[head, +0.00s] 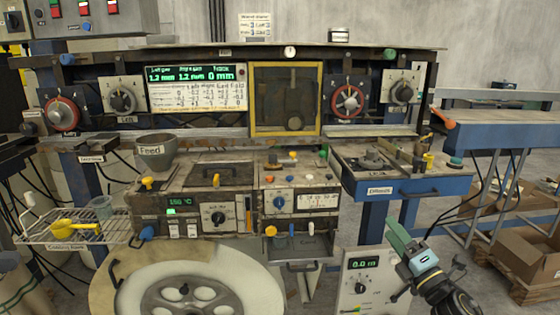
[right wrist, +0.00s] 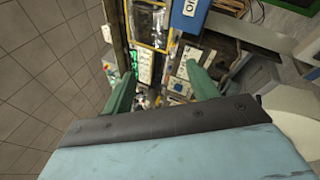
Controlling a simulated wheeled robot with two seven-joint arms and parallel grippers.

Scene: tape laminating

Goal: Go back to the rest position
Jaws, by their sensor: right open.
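My right gripper (head: 398,250) is at the lower right of the head view, in front of the machine and below the blue side bench. One green finger points up and left. In the right wrist view its two green fingers (right wrist: 160,76) stand wide apart with nothing held between them. My left gripper is not in the head view.
The laminating machine's control panel (head: 195,214) fills the middle, with a large pale reel (head: 110,285) below it. A white box with a green display (head: 372,264) stands just left of my right gripper. A blue bench (head: 425,187) is above it. A cardboard box (head: 528,255) is at right.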

